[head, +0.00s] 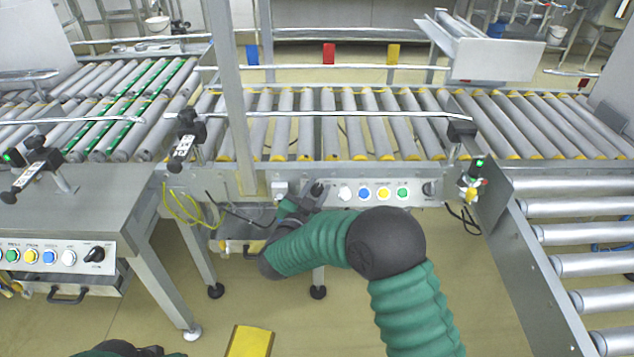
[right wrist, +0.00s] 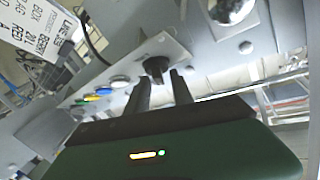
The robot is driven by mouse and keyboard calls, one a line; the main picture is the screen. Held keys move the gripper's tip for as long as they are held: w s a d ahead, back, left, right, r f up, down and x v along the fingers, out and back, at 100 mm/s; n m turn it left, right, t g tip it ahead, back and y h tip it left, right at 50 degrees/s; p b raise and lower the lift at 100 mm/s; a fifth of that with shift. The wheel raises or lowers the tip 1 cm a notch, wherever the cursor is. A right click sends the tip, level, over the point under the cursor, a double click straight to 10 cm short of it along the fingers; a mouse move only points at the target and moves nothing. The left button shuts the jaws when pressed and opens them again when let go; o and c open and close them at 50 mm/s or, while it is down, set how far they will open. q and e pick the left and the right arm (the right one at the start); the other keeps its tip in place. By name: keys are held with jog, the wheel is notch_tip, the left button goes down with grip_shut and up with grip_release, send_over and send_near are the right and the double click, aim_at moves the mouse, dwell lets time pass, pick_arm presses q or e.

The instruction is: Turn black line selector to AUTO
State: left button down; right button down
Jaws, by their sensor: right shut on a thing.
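The black line selector (right wrist: 157,67) is a dark knob on a light panel in the right wrist view. My right gripper (right wrist: 161,77) has its two fingers on either side of the knob, shut on it. In the head view my right gripper (head: 312,194) is at the left end of the middle control panel (head: 372,204), left of the white button (head: 345,193). There the gripper and wrist partly cover the selector, and its setting cannot be read. My left gripper is not in view; only a bit of my left arm shows at the bottom edge.
Blue, yellow and green buttons (head: 402,193) line the panel, with another dark round fitting (head: 429,188) at its right end. A left panel has its own black knob (head: 95,254). Roller conveyors (head: 340,125) lie above. A yellow block (head: 249,342) is below.

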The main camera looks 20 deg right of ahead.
jog(key=m+g+h+p, duration=0.1)
jog(key=m+g+p, duration=0.1)
jog(key=m, duration=0.1)
jog(key=shift+h, duration=0.3)
jog(key=shift+m+g+p, duration=0.55)
jog(key=shift+m+g, duration=0.05)
jog(key=shift+m, duration=0.1)
jog(key=shift+f, duration=0.1)
jog(key=c, duration=1.5)
grip_release()
